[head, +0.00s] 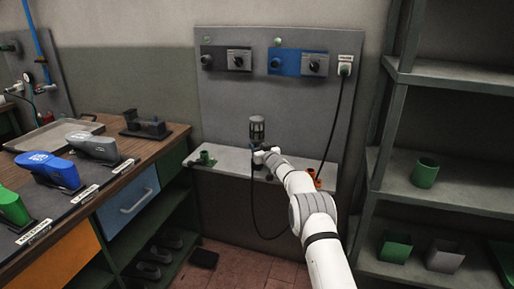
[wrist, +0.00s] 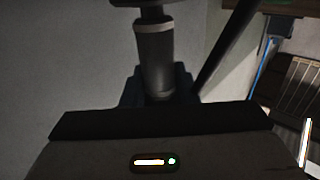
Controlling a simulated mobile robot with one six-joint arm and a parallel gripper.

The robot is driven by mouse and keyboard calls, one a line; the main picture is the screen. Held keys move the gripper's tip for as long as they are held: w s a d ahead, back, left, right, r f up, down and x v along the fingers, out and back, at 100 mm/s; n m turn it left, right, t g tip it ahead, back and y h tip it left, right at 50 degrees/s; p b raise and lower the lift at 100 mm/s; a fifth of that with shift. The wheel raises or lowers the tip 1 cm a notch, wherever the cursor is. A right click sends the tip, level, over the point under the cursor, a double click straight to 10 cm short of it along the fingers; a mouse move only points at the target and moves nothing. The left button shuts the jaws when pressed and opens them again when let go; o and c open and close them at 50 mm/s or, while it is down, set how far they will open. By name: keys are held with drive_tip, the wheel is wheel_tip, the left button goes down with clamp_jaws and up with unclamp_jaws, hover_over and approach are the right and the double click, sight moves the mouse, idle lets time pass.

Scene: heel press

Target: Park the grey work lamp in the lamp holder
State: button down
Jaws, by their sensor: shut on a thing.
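The grey work lamp (head: 257,129) is upright above the grey ledge (head: 228,160) at the back wall, its caged head on top. My gripper (head: 260,153) is shut around the lamp below the head. In the wrist view the lamp's grey cylindrical body (wrist: 155,60) rises from between the dark jaws (wrist: 155,88). The lamp's lower end is hidden by my gripper. A green cup-like holder (head: 204,159) is on the ledge to the left, and an orange one (head: 317,181) is on the right. I cannot tell which is the lamp holder.
A black cable runs from the wall socket (head: 345,66) and loops below the ledge towards the lamp. A grey shelf unit (head: 450,85) with a green cup (head: 425,173) and bins stands right.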

drive_tip(key=shift+f+b, duration=0.3)
drive_tip(key=shift+f, duration=0.1)
drive_tip(key=c, duration=1.4)
unclamp_jaws()
drive_tip(key=o, duration=0.3)
drive_tip(key=shift+o, duration=0.2)
drive_tip(key=shift+f, duration=0.1)
drive_tip(key=shift+s, duration=0.1)
